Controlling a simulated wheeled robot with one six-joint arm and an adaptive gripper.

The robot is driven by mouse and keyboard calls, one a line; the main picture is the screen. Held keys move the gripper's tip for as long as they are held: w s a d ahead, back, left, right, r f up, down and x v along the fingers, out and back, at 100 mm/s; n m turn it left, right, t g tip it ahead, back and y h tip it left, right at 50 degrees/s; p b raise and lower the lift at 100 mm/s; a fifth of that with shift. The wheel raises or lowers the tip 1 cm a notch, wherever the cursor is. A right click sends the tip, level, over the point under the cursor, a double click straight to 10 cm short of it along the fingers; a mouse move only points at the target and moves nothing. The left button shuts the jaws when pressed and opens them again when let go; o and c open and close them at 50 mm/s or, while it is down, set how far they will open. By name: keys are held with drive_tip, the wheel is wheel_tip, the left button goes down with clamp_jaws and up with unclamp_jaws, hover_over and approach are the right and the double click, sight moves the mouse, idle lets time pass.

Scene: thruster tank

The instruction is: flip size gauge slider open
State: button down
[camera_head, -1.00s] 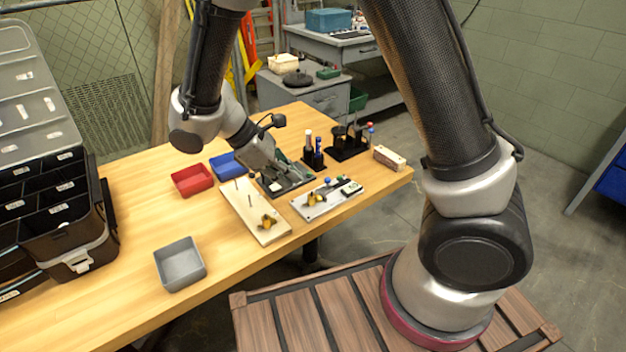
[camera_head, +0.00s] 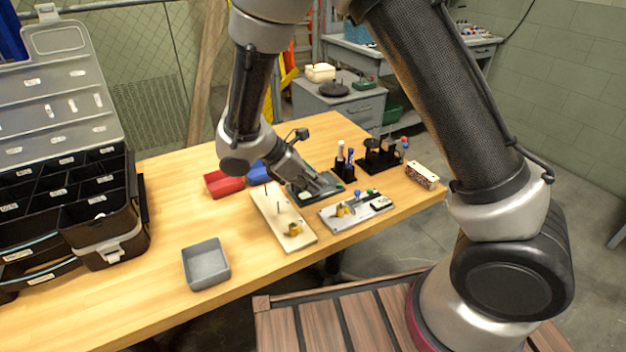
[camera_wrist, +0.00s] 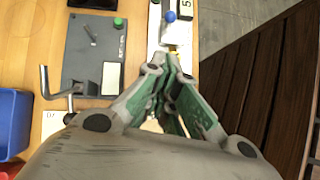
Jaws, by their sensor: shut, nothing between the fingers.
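The light grey plate (camera_head: 333,224) on the bench carries a blue knob (camera_head: 357,193), a small display (camera_head: 381,204) and a brass-coloured part (camera_head: 342,210). I take this plate for the size gauge, but its slider is not clear. In the wrist view, the blue knob (camera_wrist: 170,16) and part of the display (camera_wrist: 186,8) lie just beyond my fingertips. My gripper (camera_wrist: 172,62) is shut and empty, above the plate and apart from the knob as far as I can tell. My fingers hide the plate's nearer part there.
A dark plate (camera_wrist: 85,62) with a green knob and bent rod lies left of my fingers. A pegged wooden board (camera_head: 273,217), grey bin (camera_head: 205,265), red bin (camera_head: 223,184), blue bin (camera_wrist: 12,125) and pen holders (camera_head: 345,170) stand around. The bench front is clear.

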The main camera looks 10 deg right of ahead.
sight(351, 201)
drive_tip(key=x, duration=0.6)
drive_tip(key=shift+s, duration=0.1)
drive_tip(key=d, duration=0.3)
drive_tip(key=shift+w+d+f, duration=0.1)
drive_tip(key=shift+w+f, duration=0.15)
drive_tip(key=shift+d+f, duration=0.1)
drive_tip(key=shift+d, duration=0.2)
